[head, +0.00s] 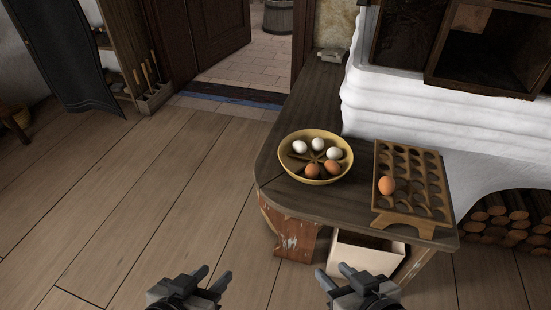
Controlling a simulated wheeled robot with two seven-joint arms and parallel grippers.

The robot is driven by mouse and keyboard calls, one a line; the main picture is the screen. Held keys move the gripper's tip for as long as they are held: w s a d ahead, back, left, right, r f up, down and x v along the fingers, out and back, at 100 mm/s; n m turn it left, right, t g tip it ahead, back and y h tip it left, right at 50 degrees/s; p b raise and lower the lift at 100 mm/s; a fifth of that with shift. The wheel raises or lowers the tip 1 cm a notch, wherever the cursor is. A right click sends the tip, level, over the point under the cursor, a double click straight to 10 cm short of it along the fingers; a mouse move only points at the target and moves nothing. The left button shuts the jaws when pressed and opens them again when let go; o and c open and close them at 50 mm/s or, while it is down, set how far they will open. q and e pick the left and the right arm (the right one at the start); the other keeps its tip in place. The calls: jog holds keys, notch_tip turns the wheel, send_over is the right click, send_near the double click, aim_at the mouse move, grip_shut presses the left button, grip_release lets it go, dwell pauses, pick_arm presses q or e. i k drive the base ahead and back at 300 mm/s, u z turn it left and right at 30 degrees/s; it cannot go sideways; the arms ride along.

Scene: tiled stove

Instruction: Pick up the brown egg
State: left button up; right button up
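A brown egg (387,185) sits in the wooden egg rack (434,203) on the right of the dark bench, near the rack's left edge. Two more brown eggs lie in the front of the yellow bowl (285,163), one at the left (311,170) and one at the right (332,167). White eggs (318,144) lie behind them. My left gripper (212,274) is open and empty over the floor, left of the bench. My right gripper (332,268) is open and empty, in front of and below the bowl in the picture. Neither touches an egg.
The bench (305,198) has a rounded front edge and is bare left of and behind the bowl. A pale box (365,254) stands beneath it. The white stove (400,115) rises behind the rack, with firewood (508,222) below right. The wooden floor (160,190) at left is clear.

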aim_at(312, 171)
jog(key=i, duration=0.95)
jog(key=z, duration=0.6)
jog(key=k, duration=0.3)
jog(key=u, duration=1.15)
jog(key=k, duration=0.8)
jog(key=z, duration=1.55)
jog(key=i, duration=0.5)
